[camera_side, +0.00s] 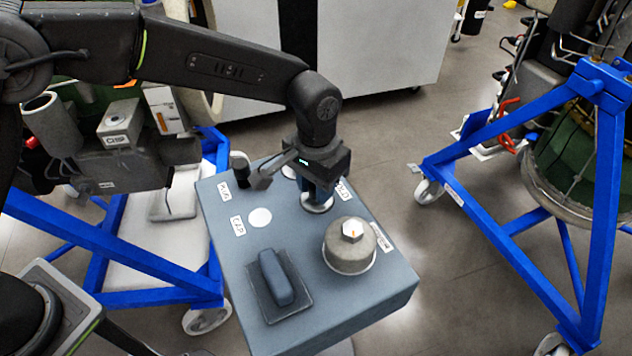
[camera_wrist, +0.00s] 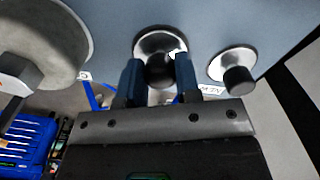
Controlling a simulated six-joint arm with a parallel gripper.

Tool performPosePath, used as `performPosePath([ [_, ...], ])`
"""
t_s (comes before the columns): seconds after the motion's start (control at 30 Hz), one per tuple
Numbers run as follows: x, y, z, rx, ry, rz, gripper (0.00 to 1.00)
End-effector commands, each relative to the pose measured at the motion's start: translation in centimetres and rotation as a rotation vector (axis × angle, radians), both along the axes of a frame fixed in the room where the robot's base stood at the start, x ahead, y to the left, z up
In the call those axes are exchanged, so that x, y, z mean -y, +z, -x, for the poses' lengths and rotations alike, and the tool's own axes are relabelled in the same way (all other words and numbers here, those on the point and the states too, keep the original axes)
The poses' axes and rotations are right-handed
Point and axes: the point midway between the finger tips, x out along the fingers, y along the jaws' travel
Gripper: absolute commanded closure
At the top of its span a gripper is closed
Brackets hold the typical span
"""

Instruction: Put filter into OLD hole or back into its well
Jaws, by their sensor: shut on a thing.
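My gripper (camera_wrist: 159,82) points down at the top of the blue-grey box and is shut on a filter (camera_wrist: 148,42). The filter has a shiny round flange and a dark knob, which sits between my fingers. In the side view the flange (camera_side: 318,206) shows just under my gripper (camera_side: 318,196), beside the OLD label (camera_side: 343,190). It looks level with the box top, but I cannot tell whether it is fully seated; the hole under it is hidden. A second filter (camera_wrist: 236,75) with a dark knob stands to the right in the wrist view, near another label.
The box (camera_side: 390,290) also carries a round housing with a hex top (camera_side: 350,247), a dark blue handled block (camera_side: 277,282), a pale disc (camera_side: 260,217) by the CAP label and a dark plug (camera_side: 240,163). Blue wheeled stands (camera_side: 600,190) flank the box, clear of its top.

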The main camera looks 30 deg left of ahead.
Motion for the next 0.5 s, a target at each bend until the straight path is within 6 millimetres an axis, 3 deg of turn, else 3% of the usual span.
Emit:
performPosePath([
  [0.17, -0.06, -1.02, 0.07, -0.005, -0.001, -0.004, 1.0],
  [0.47, -0.11, -1.14, 0.14, -0.007, -0.002, -0.006, 1.0],
  [0.5, -0.11, -1.14, 0.14, -0.007, -0.002, -0.006, 0.67],
])
